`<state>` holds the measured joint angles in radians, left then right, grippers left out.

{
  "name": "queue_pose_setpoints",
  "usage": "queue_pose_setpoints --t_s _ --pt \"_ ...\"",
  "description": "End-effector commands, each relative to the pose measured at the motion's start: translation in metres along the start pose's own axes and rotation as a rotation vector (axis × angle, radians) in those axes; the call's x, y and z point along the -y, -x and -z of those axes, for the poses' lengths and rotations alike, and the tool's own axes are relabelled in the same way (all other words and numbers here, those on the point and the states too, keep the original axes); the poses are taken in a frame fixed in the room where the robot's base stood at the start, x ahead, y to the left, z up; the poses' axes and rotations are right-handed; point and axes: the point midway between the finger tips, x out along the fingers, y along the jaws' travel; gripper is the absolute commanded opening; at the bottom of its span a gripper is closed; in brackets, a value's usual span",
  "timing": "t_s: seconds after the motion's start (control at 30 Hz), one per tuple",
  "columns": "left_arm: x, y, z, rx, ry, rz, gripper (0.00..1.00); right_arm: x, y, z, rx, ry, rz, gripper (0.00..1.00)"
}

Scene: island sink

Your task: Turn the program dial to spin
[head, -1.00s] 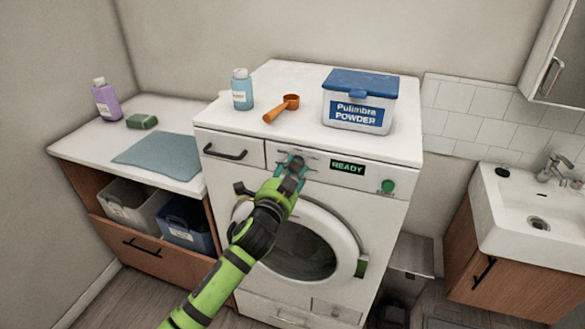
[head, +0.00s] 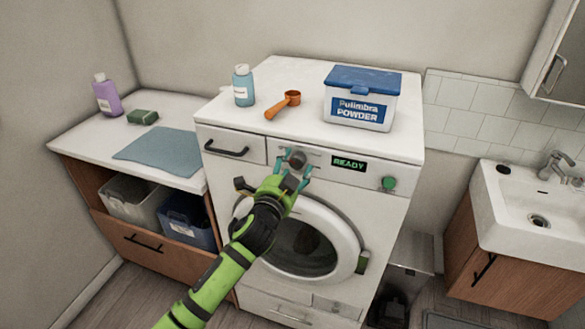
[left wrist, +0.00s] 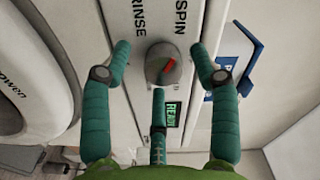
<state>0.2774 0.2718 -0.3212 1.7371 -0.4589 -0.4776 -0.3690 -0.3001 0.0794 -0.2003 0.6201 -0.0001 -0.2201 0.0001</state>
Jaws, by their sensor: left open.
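The program dial (head: 297,159) is a grey round knob on the washing machine's front panel, left of the green READY display (head: 349,163). My left gripper (head: 292,169) is open just in front of the dial. Its teal fingers (left wrist: 162,55) stand on both sides of the dial, apart from it, with a third finger below it. My right gripper is out of view.
The washing machine (head: 385,225) has a drawer handle (head: 226,151) left of the dial and a green button (head: 388,184) at right. On top stand a blue bottle (head: 243,86), an orange scoop (head: 284,104) and a powder box (head: 360,99). A sink (head: 540,215) is at right.

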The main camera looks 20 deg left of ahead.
Motion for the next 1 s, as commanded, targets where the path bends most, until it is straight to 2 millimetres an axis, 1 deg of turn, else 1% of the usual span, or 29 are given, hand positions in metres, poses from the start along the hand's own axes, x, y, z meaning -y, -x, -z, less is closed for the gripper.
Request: queue_pose_setpoints --t_s 0.17,0.27,0.37,0.5,0.6,0.7,0.83,1.0 --pt "0.001 0.005 0.001 -0.003 0.001 0.002 0.61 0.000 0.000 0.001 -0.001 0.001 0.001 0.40" --pt "0.000 0.016 0.001 -0.003 0.000 0.001 0.61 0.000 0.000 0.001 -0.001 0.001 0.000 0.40" --pt "0.000 0.035 0.000 -0.003 0.000 0.000 0.61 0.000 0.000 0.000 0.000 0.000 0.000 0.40" --pt "-0.001 0.067 0.000 -0.001 0.000 -0.002 0.61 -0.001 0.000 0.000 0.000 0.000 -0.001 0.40" --pt "-0.001 0.087 -0.001 0.000 0.001 -0.002 0.61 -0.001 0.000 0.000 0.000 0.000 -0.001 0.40" --pt "-0.001 0.102 -0.001 0.000 0.000 -0.002 0.61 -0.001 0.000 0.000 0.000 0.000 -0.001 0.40" --pt "0.000 0.115 -0.001 0.000 0.001 -0.001 0.61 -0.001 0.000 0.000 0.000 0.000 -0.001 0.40" --pt "0.000 0.120 -0.001 0.001 0.000 0.000 0.61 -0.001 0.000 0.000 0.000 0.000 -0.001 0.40"
